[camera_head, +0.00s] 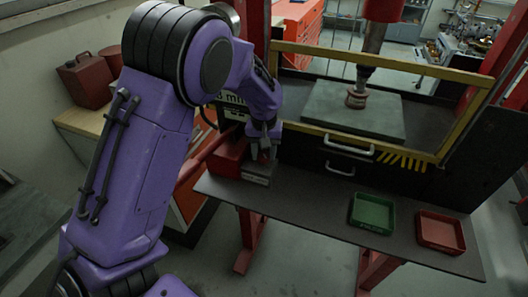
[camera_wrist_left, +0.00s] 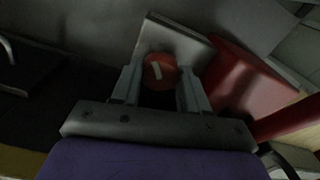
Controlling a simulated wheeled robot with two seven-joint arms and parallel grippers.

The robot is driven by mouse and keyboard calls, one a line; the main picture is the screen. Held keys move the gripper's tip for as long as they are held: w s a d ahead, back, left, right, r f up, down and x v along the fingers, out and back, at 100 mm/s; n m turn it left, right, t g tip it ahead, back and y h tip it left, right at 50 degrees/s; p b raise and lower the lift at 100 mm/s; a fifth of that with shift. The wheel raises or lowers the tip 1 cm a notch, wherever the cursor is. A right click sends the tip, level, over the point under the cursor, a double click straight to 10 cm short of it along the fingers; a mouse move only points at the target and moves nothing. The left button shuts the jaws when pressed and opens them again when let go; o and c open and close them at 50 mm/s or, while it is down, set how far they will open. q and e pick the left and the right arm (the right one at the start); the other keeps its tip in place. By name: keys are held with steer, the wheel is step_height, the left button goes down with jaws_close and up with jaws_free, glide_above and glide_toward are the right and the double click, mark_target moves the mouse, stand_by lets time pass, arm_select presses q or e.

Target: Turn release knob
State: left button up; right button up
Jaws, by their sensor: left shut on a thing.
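In the left wrist view a round red knob (camera_wrist_left: 160,70) with a pale bar mark sits between the two fingers of my left gripper (camera_wrist_left: 160,86). The fingers are shut on its sides. Behind the knob is a small light-grey block (camera_wrist_left: 172,38), beside a red housing (camera_wrist_left: 240,80). In the head view my left gripper (camera_head: 263,148) reaches down to the red housing (camera_head: 228,158) and the grey block (camera_head: 256,174) at the left end of the dark shelf. The knob is hidden there by the gripper. My right gripper is in neither view.
A green tray (camera_head: 372,213) and a red tray (camera_head: 441,232) stand at the right of the dark shelf (camera_head: 305,205). A press with a yellow guard frame (camera_head: 435,151) and handles rises behind it. The middle of the shelf is clear.

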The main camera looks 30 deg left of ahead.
mark_target(264, 154)
arm_select(q)
steer(key=n, duration=0.5)
steer(key=shift+r, duration=0.1)
steer(key=shift+n, duration=0.4)
steer(key=shift+a, duration=0.1)
steer(key=o, duration=1.1)
steer(key=shift+c, duration=0.2)
step_height(264, 154, up, 10)
steer(key=b, duration=0.2)
steer(key=shift+r, duration=0.2)
